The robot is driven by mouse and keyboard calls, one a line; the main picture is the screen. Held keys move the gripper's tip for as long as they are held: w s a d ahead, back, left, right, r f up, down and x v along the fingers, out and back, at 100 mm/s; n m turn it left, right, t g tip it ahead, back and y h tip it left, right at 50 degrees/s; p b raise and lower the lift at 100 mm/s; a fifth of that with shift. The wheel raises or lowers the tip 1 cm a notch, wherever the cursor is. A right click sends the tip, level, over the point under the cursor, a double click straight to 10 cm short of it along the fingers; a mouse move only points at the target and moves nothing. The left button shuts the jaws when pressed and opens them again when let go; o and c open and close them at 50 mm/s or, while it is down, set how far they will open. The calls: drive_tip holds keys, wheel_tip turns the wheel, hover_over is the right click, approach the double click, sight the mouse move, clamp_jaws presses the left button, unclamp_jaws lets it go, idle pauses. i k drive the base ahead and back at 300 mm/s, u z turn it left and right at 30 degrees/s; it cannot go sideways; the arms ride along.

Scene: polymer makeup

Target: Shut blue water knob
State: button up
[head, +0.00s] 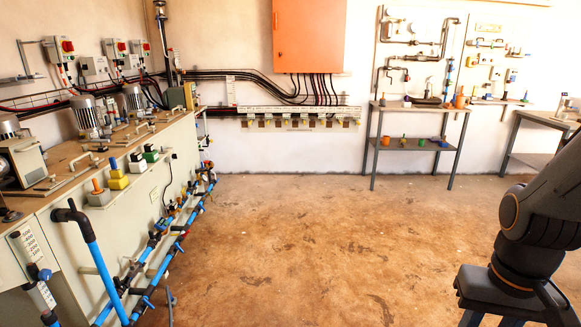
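Several blue parts show on the pipework along the left bench, and I cannot tell which one is the task's knob. A blue lever-like handle (147,298) sits low on the near pipes. Another blue handle (179,247) sits farther along the pipe run. A small blue knob (45,275) is at the left, by a panel with a printed scale. At this size I cannot tell whether any valve is open or shut. My gripper is not in view; only my dark arm links show at the right edge, far across the floor from these pipes.
The left bench (70,180) carries motors, switch boxes and a bent pipe (72,214) at its near end. Brown floor (290,240) is clear in the middle. A shelf table (418,107) and orange cabinet (309,36) are at the back.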

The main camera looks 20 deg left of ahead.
sight(45, 274)
drive_tip(key=u, duration=0.95)
drive_tip(key=i, duration=1.3)
drive_tip(key=u, duration=0.95)
